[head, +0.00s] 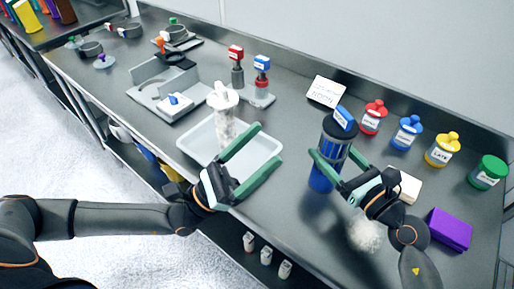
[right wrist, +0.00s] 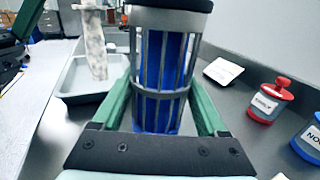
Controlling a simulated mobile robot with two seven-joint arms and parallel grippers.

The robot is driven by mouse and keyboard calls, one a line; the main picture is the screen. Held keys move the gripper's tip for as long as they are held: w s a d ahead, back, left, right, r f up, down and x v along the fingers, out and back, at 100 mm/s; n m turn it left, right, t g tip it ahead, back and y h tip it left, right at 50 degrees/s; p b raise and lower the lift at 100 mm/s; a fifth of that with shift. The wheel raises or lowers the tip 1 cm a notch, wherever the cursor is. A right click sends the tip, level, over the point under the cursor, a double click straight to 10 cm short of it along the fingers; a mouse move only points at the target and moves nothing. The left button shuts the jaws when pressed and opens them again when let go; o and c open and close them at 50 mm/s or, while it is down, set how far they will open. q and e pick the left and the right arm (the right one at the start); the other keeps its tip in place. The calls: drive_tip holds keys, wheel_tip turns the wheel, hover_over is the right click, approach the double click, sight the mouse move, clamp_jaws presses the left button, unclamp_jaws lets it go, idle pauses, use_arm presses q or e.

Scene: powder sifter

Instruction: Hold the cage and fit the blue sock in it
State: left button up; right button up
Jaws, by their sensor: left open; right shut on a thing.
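In the right wrist view the cage (right wrist: 172,20) fills the middle, with the blue sock (right wrist: 152,70) behind the bars. How the sock sits at the top is hidden. My left gripper (head: 268,145) is open and empty over the white tray, left of the cage.
The white tray (head: 190,142) holds an upright speckled white sleeve (head: 222,118). Red (head: 373,118), blue (head: 407,132), yellow (head: 442,150) and green (head: 488,172) lidded jars line the right back. A white sign (head: 326,91), purple box (head: 449,229) and fluffy white ball (head: 365,234) are nearby.

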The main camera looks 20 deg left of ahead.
drive_tip(key=o, duration=1.4)
